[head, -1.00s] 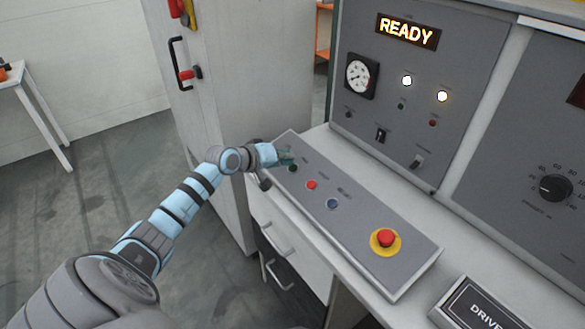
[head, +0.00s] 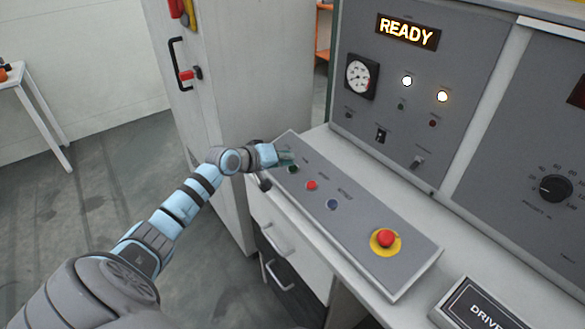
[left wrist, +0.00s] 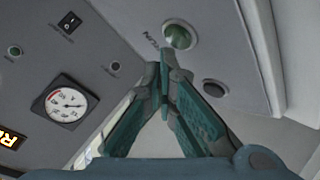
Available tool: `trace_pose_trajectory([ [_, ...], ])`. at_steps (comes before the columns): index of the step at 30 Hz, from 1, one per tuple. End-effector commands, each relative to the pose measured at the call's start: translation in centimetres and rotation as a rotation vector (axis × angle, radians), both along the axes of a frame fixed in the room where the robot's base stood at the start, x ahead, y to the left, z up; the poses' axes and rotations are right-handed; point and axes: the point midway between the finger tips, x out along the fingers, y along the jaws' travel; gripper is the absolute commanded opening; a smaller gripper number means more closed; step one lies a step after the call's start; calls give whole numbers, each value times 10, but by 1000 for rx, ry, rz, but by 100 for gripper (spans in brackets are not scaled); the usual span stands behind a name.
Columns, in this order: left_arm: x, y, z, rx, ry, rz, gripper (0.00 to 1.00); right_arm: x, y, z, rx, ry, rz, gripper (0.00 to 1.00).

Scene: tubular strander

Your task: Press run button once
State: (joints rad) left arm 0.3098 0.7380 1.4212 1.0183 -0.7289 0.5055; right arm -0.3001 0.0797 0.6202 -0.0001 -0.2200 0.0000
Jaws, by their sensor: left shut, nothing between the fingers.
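The run button is a green round button (head: 292,169) at the far left end of the sloped grey control box (head: 365,215). It also shows in the left wrist view (left wrist: 179,37), with the RUN label beside it. My left gripper (head: 287,158) is over that end of the box, close to the green button. In the left wrist view the gripper (left wrist: 165,62) is shut and empty, its tips in front of the panel between the label and the button's edge. Whether the tips touch the panel cannot be told. My right gripper is out of view.
A lit READY sign (head: 407,32) and gauge (head: 361,76) are on the upright panel behind. A grey cabinet (head: 250,80) stands left.

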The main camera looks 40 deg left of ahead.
Motion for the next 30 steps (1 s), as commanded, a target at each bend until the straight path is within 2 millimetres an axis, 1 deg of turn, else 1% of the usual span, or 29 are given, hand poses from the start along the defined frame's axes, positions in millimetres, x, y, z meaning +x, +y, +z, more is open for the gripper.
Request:
trace_pose_trajectory([
  [5,2,-1,-6,0,0,0,0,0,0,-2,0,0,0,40],
  [16,2,-1,-7,0,0,0,0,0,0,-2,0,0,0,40],
  [30,3,-1,-12,-1,0,0,0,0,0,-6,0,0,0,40],
])
